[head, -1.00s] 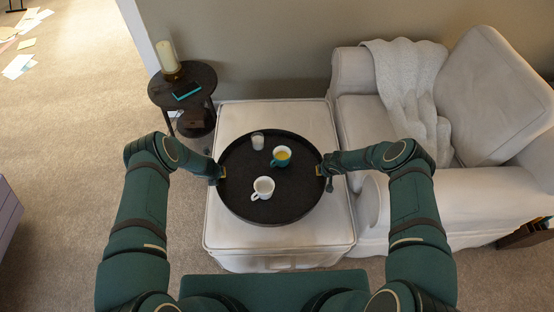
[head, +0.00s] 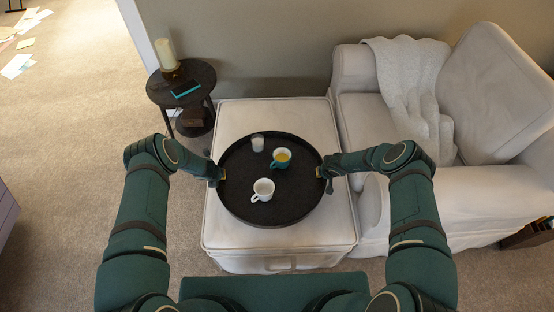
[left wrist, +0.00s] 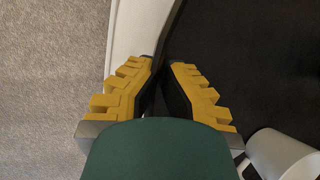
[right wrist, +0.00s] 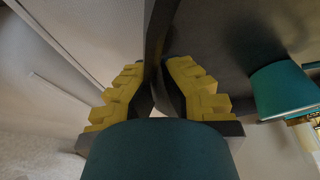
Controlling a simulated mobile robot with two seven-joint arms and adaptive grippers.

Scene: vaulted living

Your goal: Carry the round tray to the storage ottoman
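The round tray (head: 270,212) is dark with a raised rim and appears level over the pale storage ottoman (head: 232,112). I cannot tell whether it touches the ottoman's top. On it are a white mug (head: 263,190), a teal mug with yellowish contents (head: 281,158) and a small pale glass (head: 257,143). My left gripper (head: 221,174) is shut on the tray's left rim; its yellow fingers (left wrist: 160,75) sit either side of the rim. My right gripper (head: 320,172) is shut on the right rim, with its fingers (right wrist: 157,75) also either side of it.
A pale armchair (head: 480,190) with a knitted throw (head: 415,95) stands close against the ottoman's right. A dark round side table (head: 205,75) with a candle (head: 167,55) and teal-edged item (head: 186,89) is at back left. Carpet (head: 70,130) is open at left.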

